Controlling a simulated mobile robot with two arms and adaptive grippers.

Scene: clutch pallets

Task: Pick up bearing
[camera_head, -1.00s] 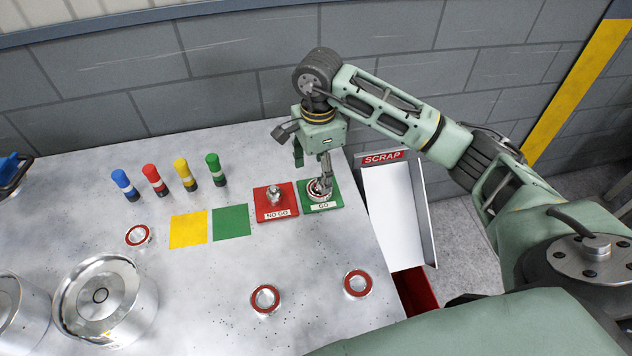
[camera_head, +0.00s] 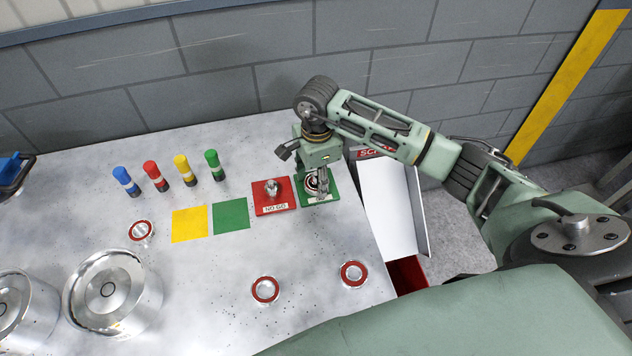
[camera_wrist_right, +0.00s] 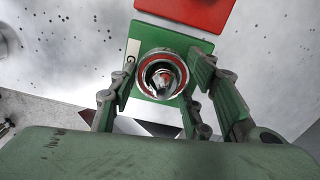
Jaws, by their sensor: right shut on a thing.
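A bearing (camera_wrist_right: 140,77) with a red ring sits around the metal gauge post (camera_wrist_right: 163,77) on the green GO plate (camera_wrist_right: 142,99). In the head view the right gripper (camera_head: 321,192) reaches down over the GO plate (camera_head: 331,188) and partly hides the bearing (camera_head: 310,184). Three other red-ringed bearings lie loose on the table: one at left (camera_head: 141,231), one at front middle (camera_head: 265,290) and one at front right (camera_head: 354,274). My left gripper is out of view.
The red NO GO plate (camera_head: 259,201) with its post is directly left. A white scrap chute (camera_head: 388,205) borders the table's right edge. Metal drums (camera_head: 112,290) stand at front left.

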